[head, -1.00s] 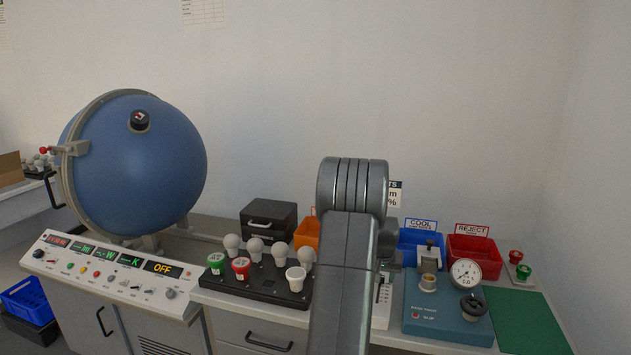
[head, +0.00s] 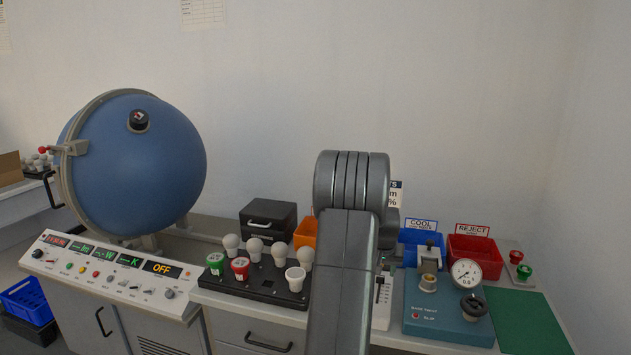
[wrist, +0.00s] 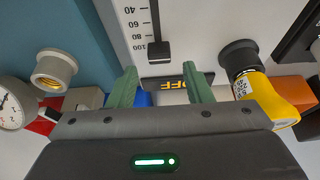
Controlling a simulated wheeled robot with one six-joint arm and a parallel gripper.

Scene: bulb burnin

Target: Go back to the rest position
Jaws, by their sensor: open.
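My gripper (wrist: 160,87) shows in the wrist view with its two green fingers apart and nothing between them. It is over the white panel (wrist: 190,22) with a printed scale, a black slider knob (wrist: 158,50) near the 100 mark and a display reading OFF. The knob lies just beyond the fingertips in the picture; I cannot tell the gap. In the head view my arm hides the gripper and most of this panel (head: 382,312).
A yellow labelled piece (wrist: 268,97) sits at a black round socket close to the fingers. The teal tester (head: 445,318) with its gauge stands right of my arm, the bulb rack (head: 255,286) left. A blue sphere (head: 145,165) stands far left. The green mat (head: 530,322) is bare.

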